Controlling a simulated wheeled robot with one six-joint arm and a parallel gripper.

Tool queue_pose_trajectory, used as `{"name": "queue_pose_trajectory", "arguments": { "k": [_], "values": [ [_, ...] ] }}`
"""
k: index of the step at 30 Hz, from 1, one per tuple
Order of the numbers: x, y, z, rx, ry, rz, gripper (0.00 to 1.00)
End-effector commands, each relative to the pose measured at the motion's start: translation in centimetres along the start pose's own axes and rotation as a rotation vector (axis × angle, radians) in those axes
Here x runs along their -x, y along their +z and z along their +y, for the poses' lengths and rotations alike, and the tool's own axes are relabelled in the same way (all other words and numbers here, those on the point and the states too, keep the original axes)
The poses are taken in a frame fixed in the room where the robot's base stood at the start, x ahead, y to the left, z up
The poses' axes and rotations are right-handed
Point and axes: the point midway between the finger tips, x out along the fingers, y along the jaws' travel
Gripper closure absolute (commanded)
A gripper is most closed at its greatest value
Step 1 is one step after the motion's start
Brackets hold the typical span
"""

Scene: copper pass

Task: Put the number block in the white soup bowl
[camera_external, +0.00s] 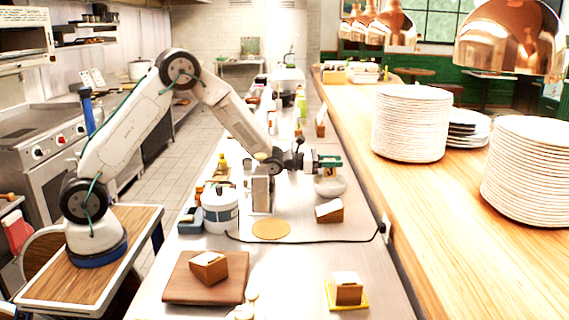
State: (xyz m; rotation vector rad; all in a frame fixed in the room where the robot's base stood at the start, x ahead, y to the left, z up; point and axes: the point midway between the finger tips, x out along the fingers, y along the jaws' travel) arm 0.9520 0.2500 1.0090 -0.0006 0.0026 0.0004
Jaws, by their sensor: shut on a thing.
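A white soup bowl (331,187) stands on the steel counter, right of the middle of the picture. My gripper (328,164) is right above the bowl, pointing right, with green at its fingers. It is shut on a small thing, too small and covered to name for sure. I cannot tell whether that thing touches the bowl. Wooden blocks with white faces stand on the counter: one (329,211) just in front of the bowl, one (347,289) on a yellow base at the front, and one (208,267) tilted on a brown board. No number is readable on them.
A white tub (220,210), a round tan mat (271,229) and a black cable (300,241) lie left of and in front of the bowl. The brown board (180,285) is at the front left. Plate stacks (409,125) stand on the raised wooden ledge (440,215) at right.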

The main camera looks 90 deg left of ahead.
Motion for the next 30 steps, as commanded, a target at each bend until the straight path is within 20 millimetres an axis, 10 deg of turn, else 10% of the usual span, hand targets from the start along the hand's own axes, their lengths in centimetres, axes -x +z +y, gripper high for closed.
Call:
{"name": "queue_pose_trajectory", "arguments": {
  "k": [4, 5, 7, 20, 30],
  "values": [
    [0.0, -0.1, 0.0, 0.000, 0.000, -0.001, 0.87],
    [0.0, -0.1, 0.0, 0.000, 0.000, 0.000, 0.56],
    [0.0, -0.1, 0.0, 0.000, 0.000, 0.000, 0.42],
    [0.3, 1.4, 0.0, -0.001, 0.000, -0.002, 0.42],
    [6.2, 1.1, 0.1, 0.001, 0.002, 0.000, 0.42]
  ]
}}
